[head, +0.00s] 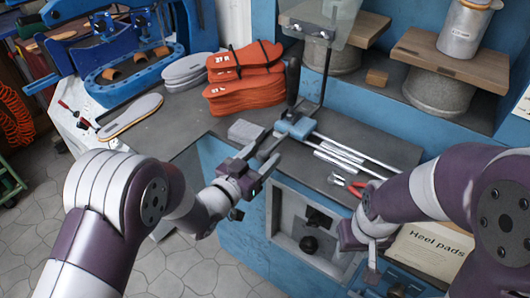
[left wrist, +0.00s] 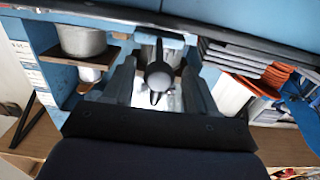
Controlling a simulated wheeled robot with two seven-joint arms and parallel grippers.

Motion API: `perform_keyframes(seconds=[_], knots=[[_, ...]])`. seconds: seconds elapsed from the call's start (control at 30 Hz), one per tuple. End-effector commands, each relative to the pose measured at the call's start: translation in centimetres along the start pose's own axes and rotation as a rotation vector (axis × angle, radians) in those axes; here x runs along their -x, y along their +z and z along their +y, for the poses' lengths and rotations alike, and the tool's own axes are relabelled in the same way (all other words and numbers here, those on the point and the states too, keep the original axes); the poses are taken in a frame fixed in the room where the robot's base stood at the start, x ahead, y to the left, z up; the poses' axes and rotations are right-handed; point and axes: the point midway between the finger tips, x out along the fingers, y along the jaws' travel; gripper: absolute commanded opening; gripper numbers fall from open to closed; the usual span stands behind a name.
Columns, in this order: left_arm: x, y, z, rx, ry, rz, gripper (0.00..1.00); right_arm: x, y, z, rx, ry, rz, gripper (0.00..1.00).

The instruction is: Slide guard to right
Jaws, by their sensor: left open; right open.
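The guard is a clear panel (head: 322,20) on a thin dark rod above the bench. A blue slide block (head: 297,127) sits at the left end of two metal rails (head: 350,150). An upright black handle (head: 293,82) stands at the block. My left gripper (head: 262,150) is open just left of and in front of the block. In the left wrist view the black handle (left wrist: 158,77) shows between the spread fingers of my left gripper (left wrist: 160,95); I cannot tell whether they touch it. My right gripper (head: 371,262) hangs low in front of the bench, its fingers partly hidden.
Red-handled pliers (head: 350,184) lie in front of the rails. Stacked orange soles (head: 245,80) and a grey block (head: 245,131) are left of the guard. Pots and wooden boards (head: 445,55) fill the shelf behind.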

Motion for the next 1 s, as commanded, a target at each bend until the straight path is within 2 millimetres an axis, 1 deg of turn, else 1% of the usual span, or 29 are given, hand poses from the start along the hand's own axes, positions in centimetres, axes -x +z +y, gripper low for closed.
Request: perform_keyframes(seconds=[0.03, 0.1, 0.2, 0.3, 0.5, 0.53, 0.57, 0.6, 0.7, 1.0], knots=[[-0.7, 0.1, 0.1, 0.0, 0.002, -0.001, 0.57, -0.1, 0.0, 0.0, 0.0, 0.0, 0.0, 0.43], [-1.6, 0.1, 0.0, 0.0, 0.001, 0.0, 0.57, -0.2, 0.0, 0.0, 0.0, 0.0, 0.0, 0.43], [-2.3, 0.1, 0.0, 0.0, 0.0, -0.002, 0.57, -0.2, 0.0, 0.0, 0.0, 0.0, 0.0, 0.43], [-2.6, 0.0, 0.0, 0.0, -0.001, -0.001, 0.57, -0.2, 0.0, 0.0, 0.0, 0.0, 0.0, 0.43], [-2.6, 0.0, 0.0, 0.0, -0.001, -0.001, 0.57, -0.2, 0.0, 0.0, 0.0, 0.0, 0.0, 0.43], [-2.6, 0.0, 0.0, 0.0, -0.001, -0.001, 0.51, -0.2, 0.0, 0.0, 0.0, 0.0, 0.0, 0.43], [-2.6, 0.0, 0.0, 0.0, -0.001, -0.001, 0.41, -0.2, 0.0, 0.0, 0.0, 0.0, 0.0, 0.43], [-2.6, 0.0, 0.0, 0.0, -0.001, -0.001, 0.28, -0.2, 0.0, 0.0, 0.0, 0.0, 0.0, 0.43], [-2.6, 0.0, 0.0, 0.0, -0.001, -0.001, 0.0, -0.2, 0.0, 0.0, 0.0, 0.0, 0.0, 0.43], [-2.9, 0.1, 0.1, 0.0, 0.0, 0.0, 0.0, -0.4, 0.1, 0.0, 0.0, 0.0, 0.0, 0.43]])
